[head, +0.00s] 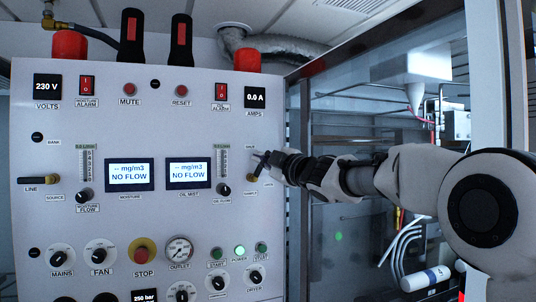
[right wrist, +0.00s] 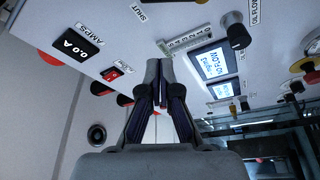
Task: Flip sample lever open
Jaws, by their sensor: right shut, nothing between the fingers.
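The sample lever (head: 259,167) is a small dark handle on a brass fitting at the right edge of the white panel (head: 120,240) in the head view. It appears to slant upward from the brass, with small labels around it. My right gripper (head: 262,157) comes in from the right, its tips at or very near the lever; contact cannot be told. In the right wrist view the right gripper (right wrist: 160,82) is shut and empty, pointing at the panel. The lever is not clearly visible there, probably behind the fingers. My left gripper is not in view.
The oil flow knob (head: 223,190) and its gauge (head: 223,163) sit just left of the lever. The oil mist display (head: 188,175) is farther left. Another lever (head: 38,180), marked LINE, lies horizontal at the far left. A glass door (head: 345,240) stands right of the panel.

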